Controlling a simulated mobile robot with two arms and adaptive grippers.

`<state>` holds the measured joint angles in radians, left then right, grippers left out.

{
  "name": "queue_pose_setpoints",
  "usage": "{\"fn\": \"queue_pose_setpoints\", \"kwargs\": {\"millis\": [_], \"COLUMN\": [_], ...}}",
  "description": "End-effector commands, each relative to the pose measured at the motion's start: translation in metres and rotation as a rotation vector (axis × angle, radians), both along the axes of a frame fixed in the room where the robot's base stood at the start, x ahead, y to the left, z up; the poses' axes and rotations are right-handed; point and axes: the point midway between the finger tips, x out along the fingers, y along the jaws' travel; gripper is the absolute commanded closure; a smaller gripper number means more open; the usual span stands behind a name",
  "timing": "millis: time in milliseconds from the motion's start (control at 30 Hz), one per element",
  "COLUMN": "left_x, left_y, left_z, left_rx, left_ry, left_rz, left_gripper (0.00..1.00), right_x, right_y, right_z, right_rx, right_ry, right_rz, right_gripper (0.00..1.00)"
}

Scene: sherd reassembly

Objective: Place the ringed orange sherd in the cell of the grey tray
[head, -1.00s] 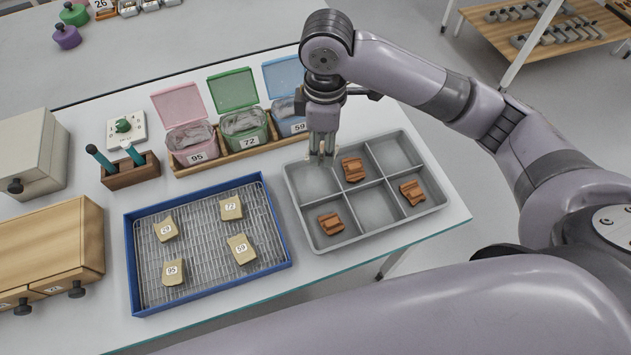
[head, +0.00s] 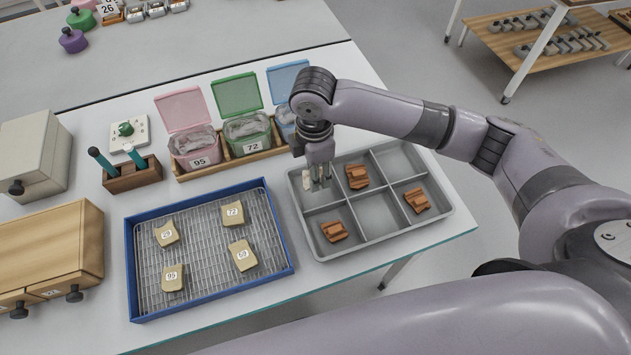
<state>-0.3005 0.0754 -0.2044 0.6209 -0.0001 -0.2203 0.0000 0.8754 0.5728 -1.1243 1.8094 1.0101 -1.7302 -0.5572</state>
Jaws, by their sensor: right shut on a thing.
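The grey tray (head: 378,239) has several cells. Three orange sherds lie in it: one in the back middle cell (head: 357,177), one in the front left cell (head: 334,232) and one in the right cell (head: 416,201). I cannot make out a ring on any of them. My right gripper (head: 317,184) points down at the back left cell. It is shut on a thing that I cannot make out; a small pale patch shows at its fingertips. I cannot tell whether the fingertips touch the cell floor. My left gripper is not in view.
A blue tray (head: 128,262) with a wire rack holds several numbered beige sherds. Open pink (head: 195,150), green (head: 247,134) and blue bins stand behind, close to my right gripper. A wooden drawer box (head: 50,250) stands at left. The front middle cell is empty.

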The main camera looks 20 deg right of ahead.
Motion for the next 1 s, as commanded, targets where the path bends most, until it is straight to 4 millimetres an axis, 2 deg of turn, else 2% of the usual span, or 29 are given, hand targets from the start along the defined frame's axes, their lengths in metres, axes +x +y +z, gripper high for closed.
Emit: {"fn": "queue_pose_setpoints", "kwargs": {"millis": [233,467,833,867,1000], "left_x": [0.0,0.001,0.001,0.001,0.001], "left_y": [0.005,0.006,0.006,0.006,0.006], "left_z": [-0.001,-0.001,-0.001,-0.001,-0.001], "left_rx": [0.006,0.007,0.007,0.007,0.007], "left_ry": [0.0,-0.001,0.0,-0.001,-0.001], "left_rz": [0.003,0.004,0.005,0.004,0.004], "left_gripper": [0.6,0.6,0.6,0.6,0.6], "right_x": [0.0,0.0,0.0,0.0,0.0], "right_y": [0.0,0.0,0.0,0.0,0.0], "right_z": [-0.019,-0.051,-0.055,-0.055,-0.055], "right_rx": [0.001,0.0,0.001,0.001,0.001], "right_ry": [0.001,0.0,0.0,-0.001,-0.001], "right_rz": [0.0,-0.002,0.0,0.0,0.0], "right_gripper": [0.91,0.91,0.91,0.61,0.52]}}
